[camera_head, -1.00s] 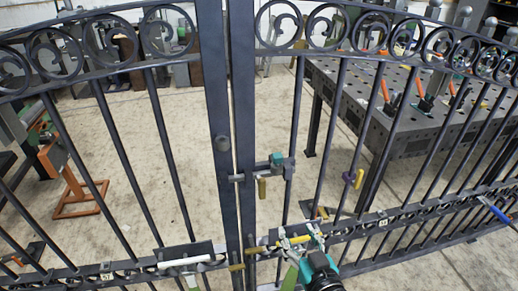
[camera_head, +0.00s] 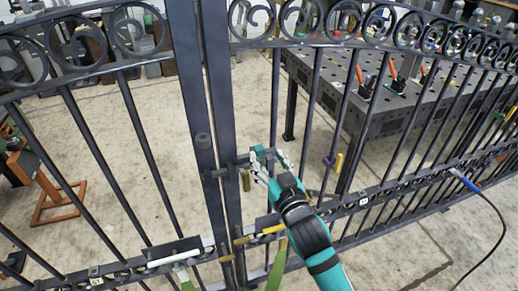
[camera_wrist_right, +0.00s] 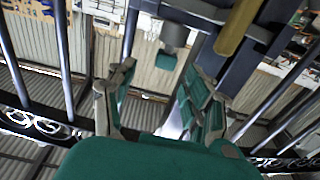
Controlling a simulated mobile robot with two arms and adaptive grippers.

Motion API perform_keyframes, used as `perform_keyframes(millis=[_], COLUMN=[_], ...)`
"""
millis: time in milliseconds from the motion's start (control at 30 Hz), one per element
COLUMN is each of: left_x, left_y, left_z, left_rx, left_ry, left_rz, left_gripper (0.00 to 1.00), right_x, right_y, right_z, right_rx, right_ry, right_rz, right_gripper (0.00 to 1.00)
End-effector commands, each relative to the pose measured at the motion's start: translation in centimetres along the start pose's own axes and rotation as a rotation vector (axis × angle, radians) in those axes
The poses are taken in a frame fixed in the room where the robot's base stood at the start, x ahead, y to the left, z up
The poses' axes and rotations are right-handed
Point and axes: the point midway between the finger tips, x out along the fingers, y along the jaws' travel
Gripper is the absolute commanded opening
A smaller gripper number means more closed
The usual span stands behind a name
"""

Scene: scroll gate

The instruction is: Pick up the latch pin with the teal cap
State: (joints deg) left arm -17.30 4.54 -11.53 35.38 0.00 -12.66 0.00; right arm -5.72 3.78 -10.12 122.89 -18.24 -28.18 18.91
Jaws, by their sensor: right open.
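The latch pin's teal cap (camera_head: 257,150) shows at the latch on the gate's middle post in the head view, partly hidden by my fingers. In the right wrist view the teal cap (camera_wrist_right: 167,60) sits at the end of a short grey cylinder, between and beyond my fingertips. My right gripper (camera_head: 267,164) is open right at the latch, its fingers pointing towards the cap. In the wrist view the right gripper (camera_wrist_right: 160,90) has its fingers spread, with a gap visible between them and the cap. I cannot tell whether any finger touches it. My left gripper is not in view.
A brass piece (camera_head: 245,181) hangs beside the latch and shows close above the right finger in the wrist view (camera_wrist_right: 237,28). Gate bars (camera_head: 310,110) stand around the arm. A perforated metal table (camera_head: 330,90) stands behind.

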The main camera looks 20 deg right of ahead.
Motion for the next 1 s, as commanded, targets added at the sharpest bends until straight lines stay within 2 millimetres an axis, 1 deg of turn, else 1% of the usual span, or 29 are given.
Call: perform_keyframes(millis=[133, 300, 400, 500, 700, 767, 1000], left_x=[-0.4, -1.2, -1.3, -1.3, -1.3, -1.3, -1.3], left_y=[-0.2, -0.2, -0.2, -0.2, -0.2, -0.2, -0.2], left_z=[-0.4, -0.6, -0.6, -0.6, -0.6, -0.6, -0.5], left_rx=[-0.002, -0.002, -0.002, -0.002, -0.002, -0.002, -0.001], left_ry=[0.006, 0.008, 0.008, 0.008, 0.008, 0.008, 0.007], left_rz=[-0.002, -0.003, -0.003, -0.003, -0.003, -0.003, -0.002], left_gripper=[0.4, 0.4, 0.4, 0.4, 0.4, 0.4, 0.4], right_x=[1.1, 3.8, 4.9, 5.4, 5.4, 5.4, 5.3], right_y=[-0.2, -0.6, -0.6, -0.6, -0.6, -0.6, -0.6], right_z=[-0.1, -0.1, 0.0, 0.1, 0.1, 0.1, 0.1], right_rx=[0.0, -0.001, 0.0, 0.0, 0.0, 0.0, 0.0], right_ry=[0.0, 0.0, 0.0, -0.001, -0.001, -0.001, -0.001], right_rz=[0.0, 0.0, 0.0, -0.001, -0.001, -0.001, -0.001], right_gripper=[0.52, 0.52, 0.52, 0.52, 0.52, 0.45, 0.14])
